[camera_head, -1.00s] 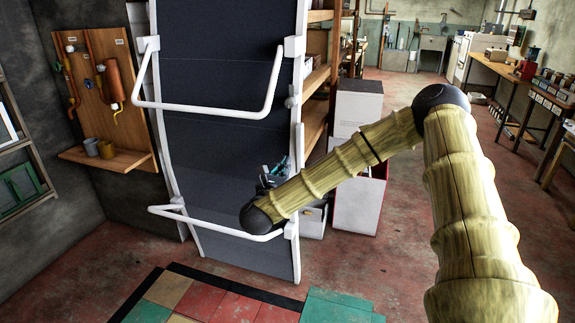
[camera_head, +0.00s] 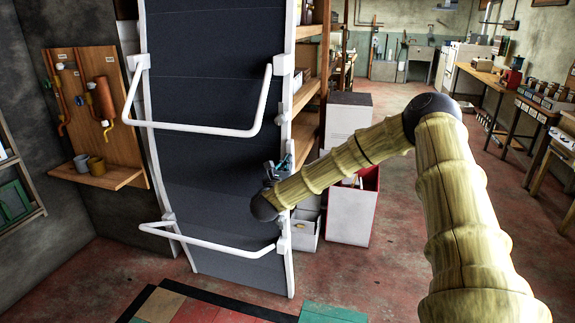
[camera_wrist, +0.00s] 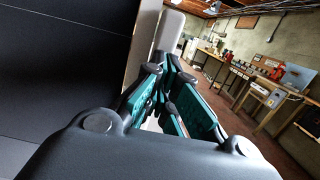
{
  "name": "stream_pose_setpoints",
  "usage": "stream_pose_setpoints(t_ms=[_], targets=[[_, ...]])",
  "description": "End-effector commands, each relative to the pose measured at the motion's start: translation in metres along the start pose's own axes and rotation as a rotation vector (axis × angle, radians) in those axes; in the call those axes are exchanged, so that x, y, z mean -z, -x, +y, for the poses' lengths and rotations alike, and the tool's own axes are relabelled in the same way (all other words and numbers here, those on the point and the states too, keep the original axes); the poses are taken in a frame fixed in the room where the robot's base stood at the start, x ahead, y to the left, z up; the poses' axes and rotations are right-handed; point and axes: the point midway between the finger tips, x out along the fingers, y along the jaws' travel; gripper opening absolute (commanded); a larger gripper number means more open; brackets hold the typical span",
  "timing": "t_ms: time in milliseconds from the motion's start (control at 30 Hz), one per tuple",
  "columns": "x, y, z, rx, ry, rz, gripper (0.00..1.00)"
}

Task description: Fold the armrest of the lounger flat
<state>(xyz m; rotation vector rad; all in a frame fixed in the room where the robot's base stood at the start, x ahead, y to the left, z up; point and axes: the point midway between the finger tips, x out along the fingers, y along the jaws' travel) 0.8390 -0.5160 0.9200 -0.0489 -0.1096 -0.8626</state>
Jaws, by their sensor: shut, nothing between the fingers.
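The lounger (camera_head: 215,100) stands upright on the left in the head view, with a dark padded face and white side rails. An upper white U-shaped armrest bar (camera_head: 200,130) juts from its face, its ends on brackets at both rails. A lower white bar (camera_head: 215,246) juts out near the bottom. My gripper (camera_head: 283,165), dark with teal fingers, is at the right rail, between the two bars' heights. In the wrist view my gripper (camera_wrist: 166,62) is shut and empty, with a pale rounded part (camera_wrist: 170,30) just beyond its fingertips. Whether they touch is unclear.
Wooden shelving (camera_head: 308,100) and a white-and-red bin (camera_head: 352,210) stand right of the lounger. Coloured mats (camera_head: 190,308) lie in front. The red floor to the right is largely open.

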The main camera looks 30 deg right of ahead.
Motion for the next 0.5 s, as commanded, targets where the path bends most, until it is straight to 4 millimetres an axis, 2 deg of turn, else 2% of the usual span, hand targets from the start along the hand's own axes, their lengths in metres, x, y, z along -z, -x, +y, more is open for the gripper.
stream_pose_setpoints(t_ms=[267,500], targets=[[0.001,0.000,0.000,0.001,0.000,0.003,0.00],[0.000,-0.011,-0.001,0.003,-0.004,0.084,0.00]])
